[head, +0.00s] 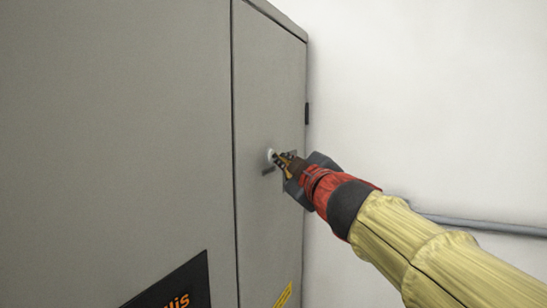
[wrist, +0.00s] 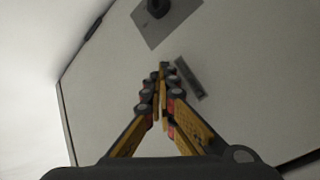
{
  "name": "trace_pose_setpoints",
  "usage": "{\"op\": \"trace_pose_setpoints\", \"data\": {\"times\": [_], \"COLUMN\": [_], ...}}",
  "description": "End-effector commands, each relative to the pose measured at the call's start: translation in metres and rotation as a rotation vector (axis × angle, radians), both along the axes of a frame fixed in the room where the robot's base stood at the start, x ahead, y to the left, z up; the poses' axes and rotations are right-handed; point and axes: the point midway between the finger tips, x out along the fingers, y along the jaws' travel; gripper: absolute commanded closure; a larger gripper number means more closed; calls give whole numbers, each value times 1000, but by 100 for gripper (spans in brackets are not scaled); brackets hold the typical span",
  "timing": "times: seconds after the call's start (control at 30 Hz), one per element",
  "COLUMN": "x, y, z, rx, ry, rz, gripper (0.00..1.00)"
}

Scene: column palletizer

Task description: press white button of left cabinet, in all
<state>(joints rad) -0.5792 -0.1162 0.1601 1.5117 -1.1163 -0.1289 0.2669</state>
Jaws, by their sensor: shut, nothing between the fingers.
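A grey cabinet (head: 130,120) fills the left of the head view. A small white button (head: 269,155) is on its narrow right-hand panel (head: 268,75). My gripper (head: 277,157) is shut and empty, with its fingertips at the button, overlapping its right side. I cannot tell whether they touch or press it. In the wrist view, the shut fingers (wrist: 165,68) point at the panel face, and the button is not visible there, likely hidden by the fingertips.
A dark label strip (wrist: 190,78) lies beside the fingertips. A black knob (wrist: 158,8) on a grey plate (wrist: 181,14) is close by. A dark sign (head: 180,285) with orange letters and a yellow sticker (head: 284,296) are lower down. A pipe (head: 480,225) runs along the white wall.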

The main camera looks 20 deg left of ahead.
Motion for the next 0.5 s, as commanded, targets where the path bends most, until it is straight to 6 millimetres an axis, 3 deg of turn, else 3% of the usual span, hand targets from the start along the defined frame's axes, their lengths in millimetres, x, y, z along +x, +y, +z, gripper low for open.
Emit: {"op": "trace_pose_setpoints", "data": {"times": [0.5], "x": [-1], "y": [-15], "z": [-1], "rx": [-1], "ry": [-1], "rz": [0], "gripper": [100]}}
